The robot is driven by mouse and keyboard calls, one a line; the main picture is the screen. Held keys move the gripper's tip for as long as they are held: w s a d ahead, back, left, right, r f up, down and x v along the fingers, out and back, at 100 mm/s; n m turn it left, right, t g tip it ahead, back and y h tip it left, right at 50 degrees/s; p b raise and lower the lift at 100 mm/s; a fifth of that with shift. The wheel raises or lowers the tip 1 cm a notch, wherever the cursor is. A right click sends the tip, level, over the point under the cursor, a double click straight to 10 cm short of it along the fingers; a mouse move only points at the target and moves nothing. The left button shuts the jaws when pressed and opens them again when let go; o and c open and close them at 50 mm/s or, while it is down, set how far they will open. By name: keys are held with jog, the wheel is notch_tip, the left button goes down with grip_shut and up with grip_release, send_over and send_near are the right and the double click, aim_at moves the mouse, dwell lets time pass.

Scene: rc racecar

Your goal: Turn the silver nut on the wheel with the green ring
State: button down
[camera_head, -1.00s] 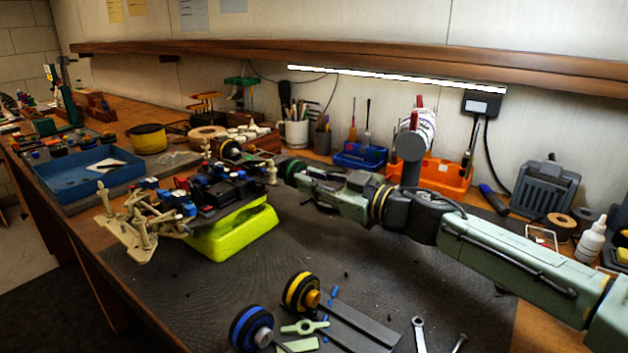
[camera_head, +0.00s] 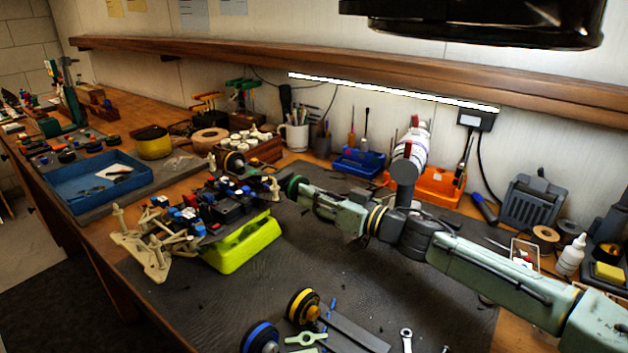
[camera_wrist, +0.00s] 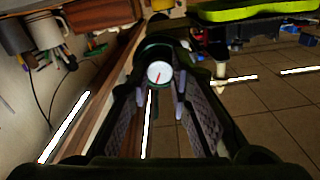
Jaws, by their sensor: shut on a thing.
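The wheel with the green ring (camera_head: 291,186) is on the right side of the dark car chassis (camera_head: 225,203), which rests on a lime-green stand (camera_head: 240,245). My gripper (camera_head: 302,190) reaches it from the right, its tips against the wheel's outer face. In the wrist view, the silver nut (camera_wrist: 159,73) shows as a pale round face with a red line, inside a dark green rim. My gripper (camera_wrist: 159,80) has a finger on each side of it and is shut on it. In the head view my gripper hides the nut.
A wheel with a yellow ring (camera_head: 303,306), a wheel with a blue ring (camera_head: 260,338) and a wrench (camera_head: 406,340) lie at the front of the mat. Beige parts (camera_head: 143,250) stand left of the car. A blue tray (camera_head: 98,182) is further left. An orange bin (camera_head: 440,187) stands behind my arm.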

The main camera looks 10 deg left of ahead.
jog(key=m, duration=0.4)
jog(key=shift+m+p, duration=0.3)
jog(key=shift+p, duration=0.05)
jog(key=m, duration=0.3)
jog(key=shift+m, duration=2)
jog(key=c, duration=1.4)
grip_release()
jog(key=shift+c, duration=0.2)
jog(key=shift+d, duration=0.1)
jog(key=v, duration=1.2)
